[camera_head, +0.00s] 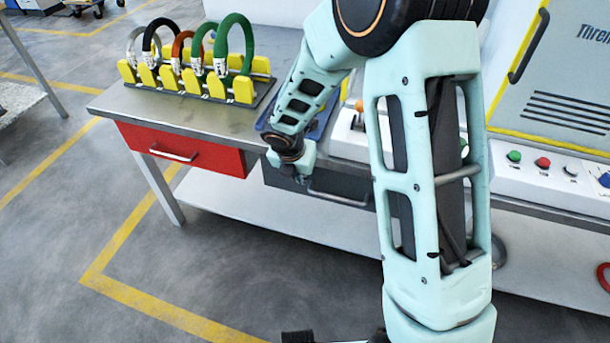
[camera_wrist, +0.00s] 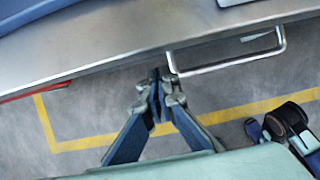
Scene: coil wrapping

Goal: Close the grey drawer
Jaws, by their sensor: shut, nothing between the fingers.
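The grey drawer (camera_head: 352,186) is under the workbench, right of the red drawer, in the head view. Its front is dark grey with a bar handle (camera_head: 338,200), and my arm hides part of it. The handle also shows in the wrist view (camera_wrist: 232,67), just outside the bench edge. No open drawer interior shows, and I cannot tell whether a small gap is left. My gripper (camera_head: 297,176) is in front of the drawer's left part. In the wrist view, its fingertips (camera_wrist: 160,76) are together and empty, just left of the handle; contact is unclear.
The red drawer (camera_head: 180,148) has its own handle and sits to the left. On the workbench (camera_head: 120,103) stands a yellow rack (camera_head: 244,90) with several coloured coils. A control panel with buttons (camera_head: 545,175) is at the right. Open floor lies in front.

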